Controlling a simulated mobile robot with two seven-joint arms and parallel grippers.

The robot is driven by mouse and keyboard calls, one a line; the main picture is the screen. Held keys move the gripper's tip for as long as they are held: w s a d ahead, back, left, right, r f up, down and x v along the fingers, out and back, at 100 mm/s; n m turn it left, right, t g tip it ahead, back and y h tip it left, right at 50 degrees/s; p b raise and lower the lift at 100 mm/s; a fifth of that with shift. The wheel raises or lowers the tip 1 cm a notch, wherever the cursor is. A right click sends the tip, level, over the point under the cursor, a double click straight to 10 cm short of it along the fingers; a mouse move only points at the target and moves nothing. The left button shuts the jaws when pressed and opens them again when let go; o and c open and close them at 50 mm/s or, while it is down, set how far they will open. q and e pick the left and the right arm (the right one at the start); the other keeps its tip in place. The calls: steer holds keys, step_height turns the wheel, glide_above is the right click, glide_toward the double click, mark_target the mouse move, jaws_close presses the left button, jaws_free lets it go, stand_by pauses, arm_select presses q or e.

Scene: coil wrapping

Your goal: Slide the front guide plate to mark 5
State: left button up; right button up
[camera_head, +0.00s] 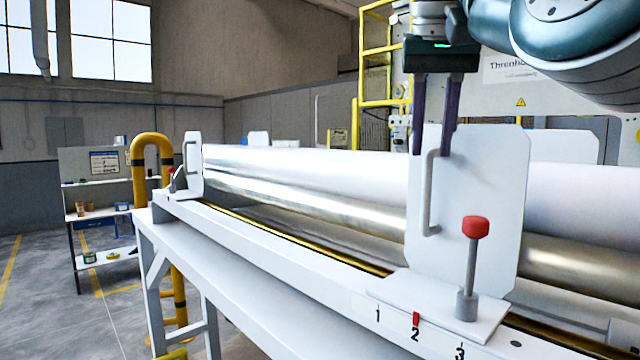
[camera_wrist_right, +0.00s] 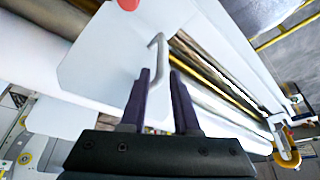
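The front guide plate (camera_head: 480,210) is a white upright plate on a foot on the machine's front rail. It has a grey bar handle (camera_head: 430,200) and a red-knobbed locking pin (camera_head: 474,230). A red pointer (camera_head: 416,319) on its foot sits at mark 2, between marks 1 and 3; mark 5 is not visible. My right gripper (camera_head: 434,153) points down at the top of the handle, fingers apart. In the right wrist view the handle (camera_wrist_right: 158,60) lies between or just beyond the fingertips (camera_wrist_right: 160,72); I cannot tell which. My left gripper is out of view.
A second white guide plate (camera_head: 193,165) stands at the far left end of the rail (camera_head: 280,250). Long rollers (camera_head: 310,195) run behind the plates. A yellow bent post (camera_head: 152,145) and a shelf (camera_head: 95,215) stand beyond the left end.

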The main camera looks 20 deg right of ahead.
mark_target(426, 193)
steer(key=shift+w+d+f+p, duration=0.1)
steer(key=shift+w+p, duration=0.1)
steer(key=shift+p, duration=0.1)
steer(key=p+x, duration=0.5)
steer(key=x, duration=0.3)
steer(key=shift+s+f+p, duration=0.1)
steer(key=shift+s+p, duration=0.1)
steer(key=shift+p, duration=0.1)
steer(key=shift+w+f, duration=0.2)
steer(key=shift+f, duration=0.45)
steer(key=shift+c, duration=0.3)
jaws_close()
